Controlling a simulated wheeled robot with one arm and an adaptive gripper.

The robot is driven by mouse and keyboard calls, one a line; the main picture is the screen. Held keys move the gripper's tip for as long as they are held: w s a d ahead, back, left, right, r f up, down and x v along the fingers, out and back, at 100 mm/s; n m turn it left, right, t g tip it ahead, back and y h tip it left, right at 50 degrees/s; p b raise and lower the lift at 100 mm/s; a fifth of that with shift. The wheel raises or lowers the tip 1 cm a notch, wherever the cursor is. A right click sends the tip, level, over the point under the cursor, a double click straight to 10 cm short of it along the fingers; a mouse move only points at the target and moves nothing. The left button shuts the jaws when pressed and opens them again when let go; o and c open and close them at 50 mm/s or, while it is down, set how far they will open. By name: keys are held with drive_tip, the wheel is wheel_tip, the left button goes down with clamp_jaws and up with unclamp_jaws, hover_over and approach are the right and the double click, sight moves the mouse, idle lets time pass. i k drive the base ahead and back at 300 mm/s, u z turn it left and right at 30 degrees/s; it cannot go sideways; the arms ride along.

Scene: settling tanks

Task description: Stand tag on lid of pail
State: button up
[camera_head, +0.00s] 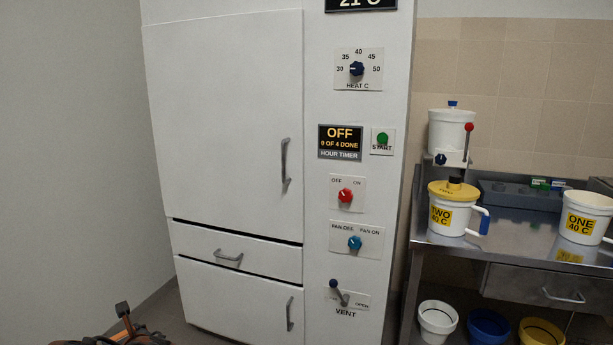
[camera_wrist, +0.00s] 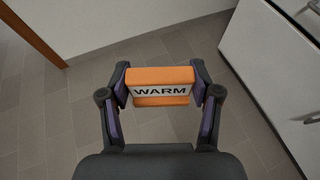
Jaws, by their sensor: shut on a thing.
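My gripper (camera_wrist: 160,95) is shut on an orange tag (camera_wrist: 160,75) with a white label that reads WARM. In the wrist view it holds the tag above the grey tiled floor. In the head view the tag (camera_head: 122,309) shows small at the lower left, apart from the pails.
A tall white cabinet (camera_head: 230,120) with knobs, a vent lever and an OFF timer fills the middle. White, blue and yellow tubs sit on the lower shelf. Open floor lies below my gripper.

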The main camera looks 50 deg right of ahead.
sight(469, 186)
drive_tip(key=u, duration=1.25)
drive_tip(key=k, duration=2.95)
drive_tip(key=z, duration=1.6)
drive_tip(key=i, duration=0.25)
